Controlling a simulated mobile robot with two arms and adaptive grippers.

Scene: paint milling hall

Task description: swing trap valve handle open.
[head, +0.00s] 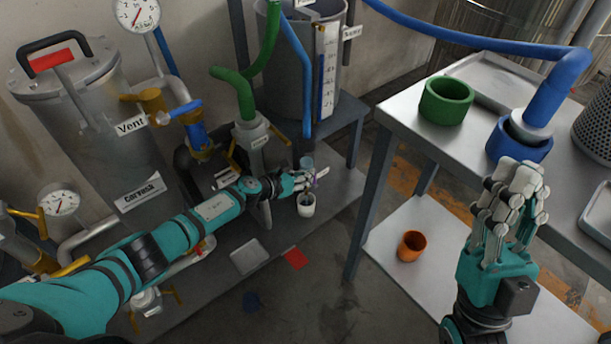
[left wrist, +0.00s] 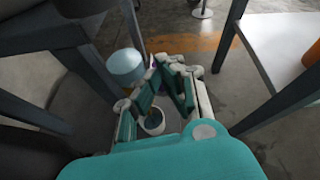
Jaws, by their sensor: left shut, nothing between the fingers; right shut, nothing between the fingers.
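My left gripper (head: 312,180) is at the end of the blue hose, beside a small light-blue trap cylinder (head: 307,162) and above a white cup (head: 306,208). In the left wrist view its fingers (left wrist: 170,85) are shut with nothing held, next to the light-blue cylinder (left wrist: 125,66), with the white cup (left wrist: 153,122) below. A small purple piece (head: 314,183), possibly the valve handle, shows at the fingers and is mostly hidden; I cannot tell whether they touch it. My right gripper (head: 518,180) is shut and empty, pointing up before the right table.
A pump with a green hose (head: 237,90) and yellow handles stands left of the gripper. The Carvask tank (head: 100,120) is at left. The right table (head: 400,110) carries a green cup (head: 446,100) and blue cup (head: 519,140). An orange cup (head: 411,246) sits on its lower shelf.

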